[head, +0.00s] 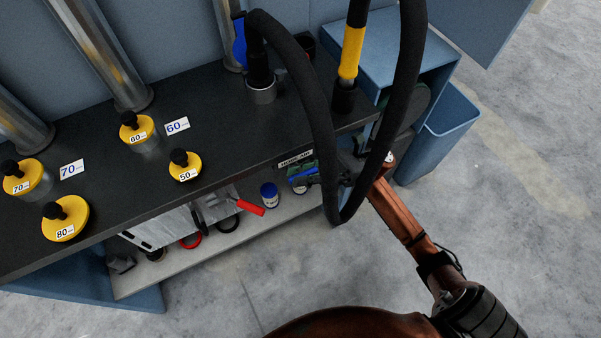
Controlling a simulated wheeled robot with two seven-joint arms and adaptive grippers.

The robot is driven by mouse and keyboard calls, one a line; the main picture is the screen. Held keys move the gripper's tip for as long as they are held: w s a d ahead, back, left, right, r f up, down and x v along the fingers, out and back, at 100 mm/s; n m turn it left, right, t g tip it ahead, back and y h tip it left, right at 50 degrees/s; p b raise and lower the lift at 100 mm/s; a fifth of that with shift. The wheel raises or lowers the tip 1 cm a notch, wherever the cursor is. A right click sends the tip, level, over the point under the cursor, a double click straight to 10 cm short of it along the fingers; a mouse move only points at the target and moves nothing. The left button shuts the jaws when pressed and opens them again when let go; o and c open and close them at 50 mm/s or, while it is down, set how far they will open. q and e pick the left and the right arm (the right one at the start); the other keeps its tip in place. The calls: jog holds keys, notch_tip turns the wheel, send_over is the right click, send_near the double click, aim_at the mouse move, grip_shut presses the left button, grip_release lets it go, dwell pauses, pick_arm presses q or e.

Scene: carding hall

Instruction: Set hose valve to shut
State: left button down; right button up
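A small label that seems to read "HOSE AIR" (296,158) is on the front edge of the dark bench. Just below it is a small blue and green part (303,173), possibly the hose valve; its lever position cannot be made out. My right gripper (345,170) is at the bench front, right of that part and close to it. The black hose (318,105) loops down in front of the gripper and hides much of it. Whether its fingers touch anything is hidden. My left gripper is not in view.
The dark bench (230,125) holds several yellow-topped caps, number cards and metal pipes. A lower shelf (185,250) holds a red-handled tool (249,207) and a blue jar (269,194). A blue bin (440,135) stands at right. The floor in front is clear.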

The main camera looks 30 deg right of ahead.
dwell(0.3)
jog(key=v, duration=0.8)
jog(key=shift+s, duration=0.15)
dwell(0.5)
